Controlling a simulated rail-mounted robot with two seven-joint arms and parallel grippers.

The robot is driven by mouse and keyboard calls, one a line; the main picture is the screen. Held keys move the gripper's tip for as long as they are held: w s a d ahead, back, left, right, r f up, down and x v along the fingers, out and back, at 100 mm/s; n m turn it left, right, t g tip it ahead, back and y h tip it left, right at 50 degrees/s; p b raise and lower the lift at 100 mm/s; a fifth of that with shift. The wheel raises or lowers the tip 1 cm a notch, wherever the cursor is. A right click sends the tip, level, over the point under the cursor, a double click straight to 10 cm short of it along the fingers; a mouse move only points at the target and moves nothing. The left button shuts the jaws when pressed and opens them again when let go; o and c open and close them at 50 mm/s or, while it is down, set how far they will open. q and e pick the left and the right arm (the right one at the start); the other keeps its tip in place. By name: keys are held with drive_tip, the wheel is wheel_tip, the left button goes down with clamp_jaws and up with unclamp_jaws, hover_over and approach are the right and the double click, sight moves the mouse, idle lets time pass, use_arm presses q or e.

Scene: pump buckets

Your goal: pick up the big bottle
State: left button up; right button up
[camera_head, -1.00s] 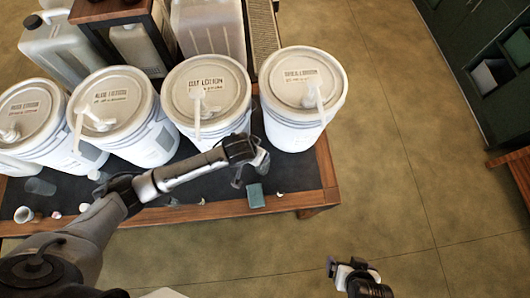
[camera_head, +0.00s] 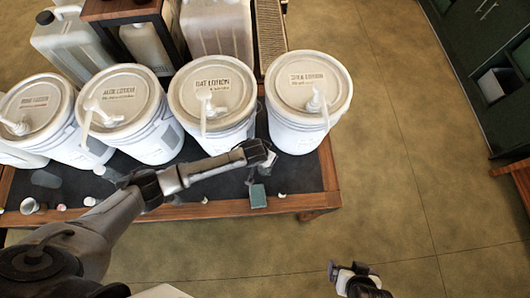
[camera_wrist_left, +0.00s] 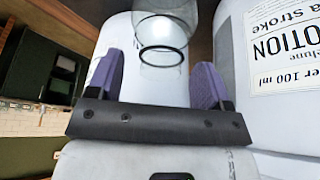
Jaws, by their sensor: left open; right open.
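In the left wrist view a clear, round vessel with a dark ring (camera_wrist_left: 163,45) stands between and beyond the purple fingertips of my left gripper (camera_wrist_left: 157,80). It may be the big bottle, but its full shape is cut off by the top edge. The fingers are open on either side, and I see no clear contact. In the head view my left gripper (camera_head: 262,168) is small and partly hidden by its own wrist, just in front of the right-hand buckets. My right gripper (camera_head: 342,272) is open and empty over the floor at the bottom.
White pump buckets stand in a row, including the Oat Lotion bucket (camera_head: 212,92) and the Shea Lotion bucket (camera_head: 308,95). A green block (camera_head: 258,196) and small items lie near the table's front edge (camera_head: 230,208). Large jugs (camera_head: 215,30) stand behind. Floor at right is clear.

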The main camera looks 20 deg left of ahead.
use_arm(q)
drive_tip(key=shift+w+f, duration=0.1)
drive_tip(key=shift+f, duration=0.2)
drive_tip(key=shift+c, duration=0.3)
clamp_jaws()
idle(0.3)
